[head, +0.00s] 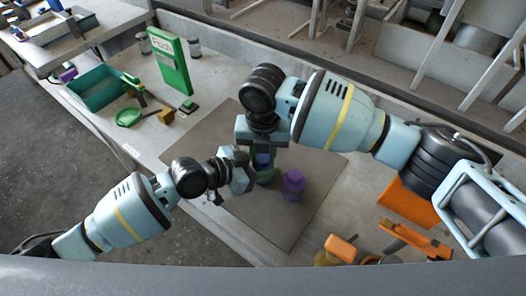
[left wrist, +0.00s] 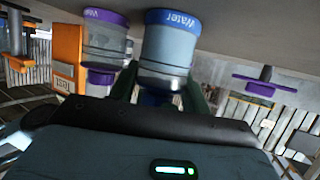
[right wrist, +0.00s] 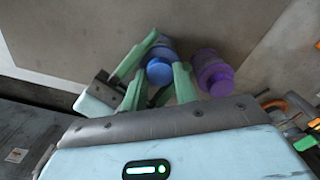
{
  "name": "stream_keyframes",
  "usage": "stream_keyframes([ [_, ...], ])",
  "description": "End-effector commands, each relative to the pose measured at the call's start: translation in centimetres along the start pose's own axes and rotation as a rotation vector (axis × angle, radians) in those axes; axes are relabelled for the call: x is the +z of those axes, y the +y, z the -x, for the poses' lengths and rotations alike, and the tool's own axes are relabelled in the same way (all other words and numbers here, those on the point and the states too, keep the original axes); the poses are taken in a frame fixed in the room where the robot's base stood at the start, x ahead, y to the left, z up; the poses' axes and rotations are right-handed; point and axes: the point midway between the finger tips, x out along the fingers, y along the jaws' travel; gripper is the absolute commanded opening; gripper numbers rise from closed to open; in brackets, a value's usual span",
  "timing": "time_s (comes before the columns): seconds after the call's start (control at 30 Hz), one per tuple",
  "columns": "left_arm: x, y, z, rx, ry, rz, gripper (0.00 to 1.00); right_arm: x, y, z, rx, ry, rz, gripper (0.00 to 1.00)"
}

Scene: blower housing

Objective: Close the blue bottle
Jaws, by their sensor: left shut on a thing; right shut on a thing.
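The blue bottle (left wrist: 168,48), clear with a blue band reading "Water", stands on the grey mat (head: 300,222). My left gripper (head: 250,172) is shut on its body from the side; the fingers straddle it in the left wrist view (left wrist: 160,90). The blue cap (right wrist: 159,71) is at the bottle's top. My right gripper (right wrist: 157,76) comes from above and is shut on the cap, one finger on each side. The cap looks in line with the bottle, but I cannot tell whether it is seated. The fingers hide much of the neck.
A purple-capped bottle (head: 293,184) stands close to the right of the blue one. A green sign (head: 170,62), teal bin (head: 94,88) and green items are at the back left. Orange bins and tools (head: 412,240) are at the right. The mat's front part is clear.

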Motion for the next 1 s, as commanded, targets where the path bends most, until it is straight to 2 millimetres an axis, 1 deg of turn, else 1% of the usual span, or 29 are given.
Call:
stream_keyframes([
  [0.1,0.1,-0.1,0.0,-0.001,-0.002,0.001,0.00,0.0,-0.1,-0.1,-0.003,0.000,-0.064,0.01],
  [0.4,0.1,-0.1,0.0,-0.001,-0.002,0.001,0.00,0.0,-0.1,-0.1,-0.004,0.001,-0.073,0.01],
  [0.43,0.1,-0.1,0.0,-0.001,-0.002,0.001,0.00,0.0,-0.1,-0.1,-0.004,0.001,-0.073,0.33],
  [0.57,0.1,-0.1,0.0,-0.001,-0.002,0.001,0.00,0.0,-0.1,-0.1,-0.003,0.000,-0.072,0.50],
  [0.83,0.1,0.1,0.0,0.001,-0.001,0.000,0.00,0.0,0.0,0.1,0.001,-0.001,-0.070,0.51],
  [0.93,0.1,0.1,0.0,0.002,-0.001,0.000,0.00,0.0,0.1,0.7,0.003,-0.002,-0.069,0.51],
  [1.0,0.1,0.1,0.0,0.003,-0.001,0.001,0.00,0.1,0.1,1.4,0.005,-0.003,-0.069,0.51],
])
